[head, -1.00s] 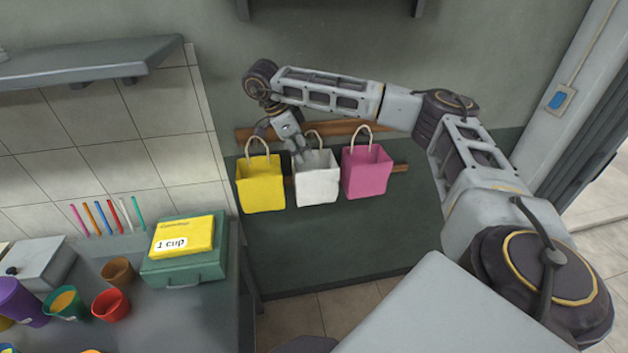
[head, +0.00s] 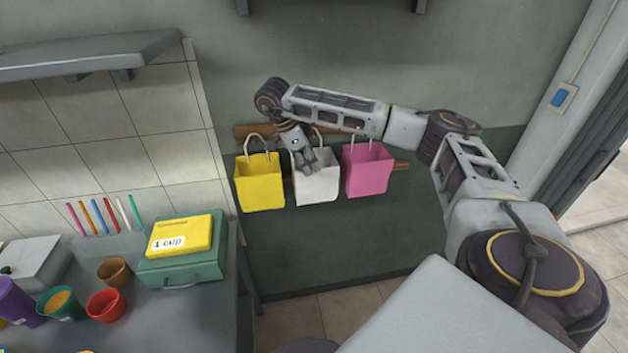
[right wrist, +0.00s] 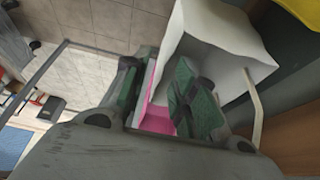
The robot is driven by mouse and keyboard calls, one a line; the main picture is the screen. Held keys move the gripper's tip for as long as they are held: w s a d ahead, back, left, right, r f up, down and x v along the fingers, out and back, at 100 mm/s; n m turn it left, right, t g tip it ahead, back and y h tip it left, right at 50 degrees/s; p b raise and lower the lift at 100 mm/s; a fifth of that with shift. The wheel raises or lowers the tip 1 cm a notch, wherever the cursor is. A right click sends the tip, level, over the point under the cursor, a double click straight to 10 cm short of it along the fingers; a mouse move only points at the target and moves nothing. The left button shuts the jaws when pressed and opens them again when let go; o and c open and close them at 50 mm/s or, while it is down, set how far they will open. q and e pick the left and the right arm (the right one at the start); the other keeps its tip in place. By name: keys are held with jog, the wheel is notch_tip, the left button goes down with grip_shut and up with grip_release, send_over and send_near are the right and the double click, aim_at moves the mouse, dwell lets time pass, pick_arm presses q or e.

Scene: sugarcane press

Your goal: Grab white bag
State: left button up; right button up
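The white bag (head: 317,187) hangs on the wall rail between a yellow bag (head: 260,184) and a pink bag (head: 367,173). My right gripper (head: 309,164) is at the white bag's top opening, pointing down. In the right wrist view, the white bag (right wrist: 222,38) is close to the fingers. The right gripper (right wrist: 158,95) has its two fingers apart, with the pink bag (right wrist: 158,116) showing in the gap. One finger overlaps the white bag's opening; whether it touches the bag is unclear. My left gripper is out of view.
The bags hang from a wooden rail (head: 402,166) on the green wall. At left, a counter holds a green box (head: 180,268) with a yellow box (head: 180,235) on top, and several coloured cups. A grey shelf (head: 90,56) juts out above.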

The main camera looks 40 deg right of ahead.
aim_at(314, 173)
jog(key=x, duration=0.2)
jog(key=shift+d+f+b, duration=0.1)
jog(key=shift+f+b, duration=0.25)
jog(key=shift+b, duration=0.05)
dwell(0.3)
jog(key=shift+p+x, duration=0.4)
jog(key=shift+x, duration=0.55)
jog(key=shift+w+p+x, duration=0.15)
jog(key=shift+p+x, duration=0.05)
jog(key=shift+x, duration=0.6)
jog(key=shift+w+p+x, duration=0.15)
jog(key=shift+x, duration=0.65)
jog(key=shift+c, duration=0.2)
grip_shut()
